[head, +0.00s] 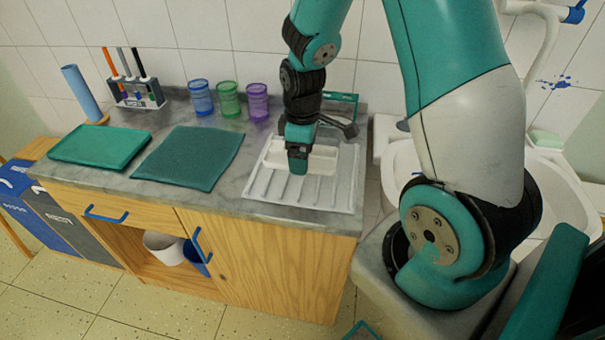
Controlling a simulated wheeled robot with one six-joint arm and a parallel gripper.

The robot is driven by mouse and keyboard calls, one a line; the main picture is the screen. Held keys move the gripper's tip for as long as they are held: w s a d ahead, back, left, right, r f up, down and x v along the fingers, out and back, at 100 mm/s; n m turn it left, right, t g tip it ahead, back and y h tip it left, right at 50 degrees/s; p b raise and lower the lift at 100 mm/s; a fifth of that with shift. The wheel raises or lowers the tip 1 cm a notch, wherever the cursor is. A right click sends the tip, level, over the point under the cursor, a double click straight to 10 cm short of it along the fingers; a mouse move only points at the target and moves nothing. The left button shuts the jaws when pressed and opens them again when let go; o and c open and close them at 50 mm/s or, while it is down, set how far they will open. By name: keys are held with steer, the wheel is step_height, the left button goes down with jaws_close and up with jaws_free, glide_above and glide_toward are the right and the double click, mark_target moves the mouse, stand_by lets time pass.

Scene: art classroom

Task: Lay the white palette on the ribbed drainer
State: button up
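The white ribbed drainer (262,188) lies on the right end of the grey counter, its ribs running toward the front edge. A cream-white flat rectangular piece (322,161), which looks like the palette, is over the back part of the drainer. My gripper (298,165) points down in front of this piece and hides part of it. I cannot tell whether the fingers are closed on it, or whether it rests on the drainer or is just above it. The front ribs are bare.
A green tray (100,147) and a dark teal mat (190,157) lie to the left. Blue (201,98), green (229,99) and purple (257,101) cups stand behind. A brush holder (137,95) and blue roll (82,93) stand at back left. A white washbasin (570,190) is right.

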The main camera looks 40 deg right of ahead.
mark_target(302, 183)
steer(key=shift+f, duration=3.45)
steer(key=shift+f, duration=0.2)
steer(key=o, duration=0.7)
steer(key=r, duration=1.2)
steer(key=shift+a+r, duration=0.35)
steer(key=s+a+r+y, duration=0.2)
steer(key=s+a+r, duration=0.4)
steer(key=s+a, duration=0.2)
steer(key=s+a+r+y, duration=0.2)
steer(key=s+a+r, duration=0.4)
steer(key=a, duration=0.6)
steer(key=shift+s+r+m, duration=0.3)
steer(key=shift+s+r, duration=0.1)
steer(key=shift+s, duration=0.75)
steer(key=shift+a, duration=0.1)
